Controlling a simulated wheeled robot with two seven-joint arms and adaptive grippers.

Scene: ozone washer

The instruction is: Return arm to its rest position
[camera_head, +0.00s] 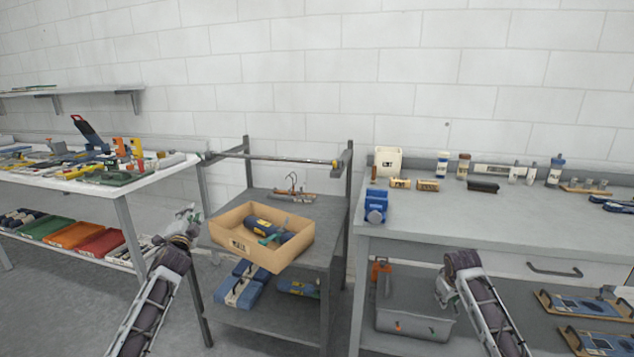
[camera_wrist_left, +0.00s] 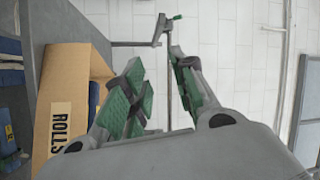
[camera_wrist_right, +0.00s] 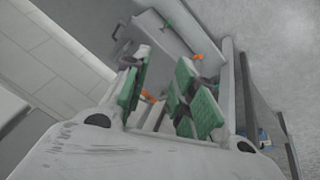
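My left gripper (camera_head: 188,222) is in front of the small grey cart, just left of the open cardboard box (camera_head: 284,262). In the left wrist view its green-padded fingers (camera_wrist_left: 165,85) are apart with nothing between them. The box, labelled ROLLS in the left wrist view (camera_wrist_left: 58,130), sits on the cart's top and holds dark blue rolls (camera_head: 270,228). My right gripper (camera_head: 442,292) is low in front of the right workbench. In the right wrist view its fingers (camera_wrist_right: 163,95) are apart and empty. Its own forearm partly hides it in the head view.
The right workbench (camera_head: 480,228) carries bottles, small boxes and a blue vise (camera_head: 376,206). A grey bin (camera_head: 412,322) is on its lower shelf. A white table (camera_head: 110,185) full of tools stands at the left. Blue packs (camera_head: 242,284) lie on the cart's lower shelf.

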